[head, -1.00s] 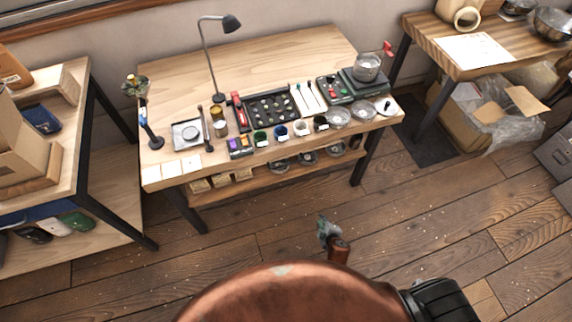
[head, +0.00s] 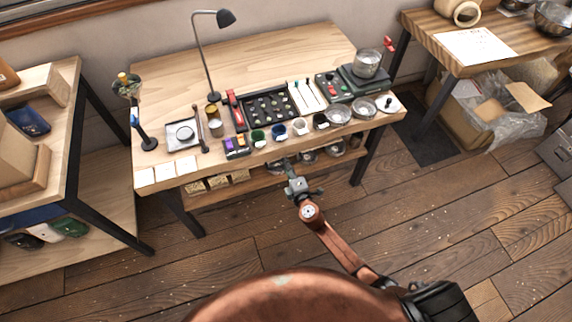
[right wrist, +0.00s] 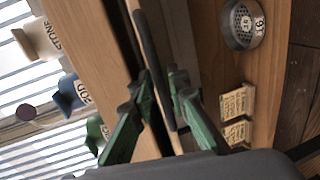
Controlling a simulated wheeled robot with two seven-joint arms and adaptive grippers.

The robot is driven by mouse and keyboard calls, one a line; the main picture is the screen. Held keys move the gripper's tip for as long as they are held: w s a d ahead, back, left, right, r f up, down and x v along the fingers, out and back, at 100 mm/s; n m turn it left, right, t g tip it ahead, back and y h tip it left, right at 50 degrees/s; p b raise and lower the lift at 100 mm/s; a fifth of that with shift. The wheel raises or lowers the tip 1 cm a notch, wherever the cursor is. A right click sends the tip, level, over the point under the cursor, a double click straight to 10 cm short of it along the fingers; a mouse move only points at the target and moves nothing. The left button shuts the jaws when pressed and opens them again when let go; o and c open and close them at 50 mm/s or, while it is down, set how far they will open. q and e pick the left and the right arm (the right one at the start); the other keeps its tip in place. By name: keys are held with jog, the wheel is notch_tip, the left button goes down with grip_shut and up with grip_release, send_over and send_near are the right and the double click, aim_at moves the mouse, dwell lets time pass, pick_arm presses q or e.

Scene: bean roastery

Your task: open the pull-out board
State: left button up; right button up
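In the head view, the board is too small and hidden under the table's front edge to make out. My right gripper (right wrist: 161,82) has its two green fingers apart, one on each side of the bar. I cannot tell whether either finger touches it. In the head view, my right gripper (head: 288,166) is at the table's front edge. My left gripper is not in view.
The workbench (head: 285,50) carries a lamp (head: 226,18), a dark sample tray (head: 262,108), cups and dishes near its front edge. A lower shelf (head: 225,190) holds small labelled blocks and tins. Side tables stand left and right. The floor (head: 230,255) in front is clear.

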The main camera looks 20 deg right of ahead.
jog(key=shift+w+f, duration=0.1)
jog(key=shift+w, duration=0.25)
jog(key=shift+c, duration=0.4)
grip_shut()
